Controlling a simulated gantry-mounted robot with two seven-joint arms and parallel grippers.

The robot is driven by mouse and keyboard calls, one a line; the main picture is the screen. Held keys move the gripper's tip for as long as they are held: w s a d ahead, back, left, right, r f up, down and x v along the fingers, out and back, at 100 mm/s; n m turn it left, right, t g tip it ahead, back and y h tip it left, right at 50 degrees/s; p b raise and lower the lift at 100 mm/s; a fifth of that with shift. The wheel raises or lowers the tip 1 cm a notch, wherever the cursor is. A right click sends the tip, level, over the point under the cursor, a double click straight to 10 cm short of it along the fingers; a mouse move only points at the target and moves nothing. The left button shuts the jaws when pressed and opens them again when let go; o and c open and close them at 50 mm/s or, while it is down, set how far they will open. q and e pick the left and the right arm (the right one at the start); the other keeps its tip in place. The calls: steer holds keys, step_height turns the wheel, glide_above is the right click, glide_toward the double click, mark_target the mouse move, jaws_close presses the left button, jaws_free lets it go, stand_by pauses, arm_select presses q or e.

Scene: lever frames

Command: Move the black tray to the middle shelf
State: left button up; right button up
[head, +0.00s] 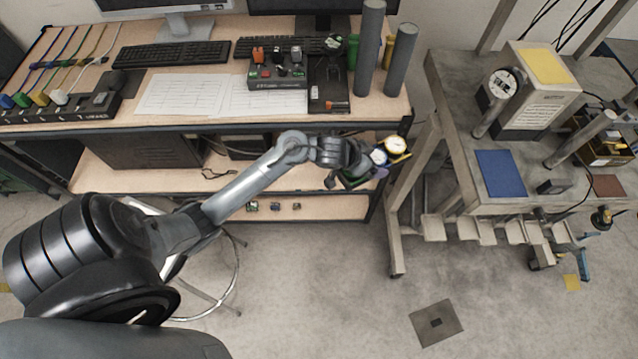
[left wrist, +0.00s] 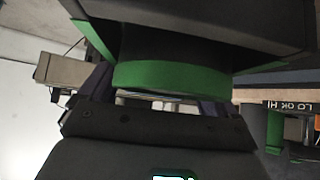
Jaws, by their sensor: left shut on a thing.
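My left gripper (head: 348,176) reaches over the right end of the shelf under the desk top, beside round gauges (head: 396,145). It is shut on a dark thing with a green band; in the left wrist view this green band (left wrist: 170,77) sits between the fingers, below a large black body. Whether this is part of a tray I cannot tell. A flat black tray-like thing (head: 330,98) with small items lies on the desk top, beside a black switch box (head: 262,84). The middle shelf (head: 105,178) is the wooden board under the desk top. My right gripper is not in view.
Grey cylinders (head: 400,60) stand at the desk's right end. A dark case (head: 150,150) fills part of the middle shelf. A lower board (head: 335,208) holds small parts. A grey cart (head: 460,150) stands to the right, and a round-based stool (head: 235,285) is below my arm.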

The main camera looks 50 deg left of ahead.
arm_select(q)
steer(key=s+a+f+b, duration=0.2)
steer(key=a+f+b, duration=0.5)
steer(key=f, duration=0.4)
steer(key=s+a+f+m+b, duration=0.15)
steer(key=a+f+b, duration=0.35)
steer(key=f+b, duration=0.5)
steer(key=s+a+f+b, duration=0.2)
steer(key=a+f+b, duration=0.4)
steer(key=f, duration=0.6)
steer(key=shift+h, duration=0.4)
steer(key=w+a+f+b, duration=0.1)
steer(key=a+f+b, duration=0.1)
steer(key=a+b, duration=0.1)
steer(key=w+a+f+b, duration=0.1)
steer(key=a+f+b, duration=0.1)
steer(key=a+b, duration=0.1)
steer(key=w+a+f+b, duration=0.1)
steer(key=a+f+b, duration=0.1)
steer(key=a+b, duration=0.1)
steer(key=shift+a+f, duration=0.3)
steer(key=shift+a, duration=0.35)
steer(key=shift+a+f, duration=0.1)
steer(key=shift+a, duration=0.25)
step_height(320, 180, down, 4)
steer(key=b, duration=0.3)
steer(key=shift+f+b, duration=0.1)
steer(key=shift+b, duration=0.25)
steer(key=o, duration=0.9)
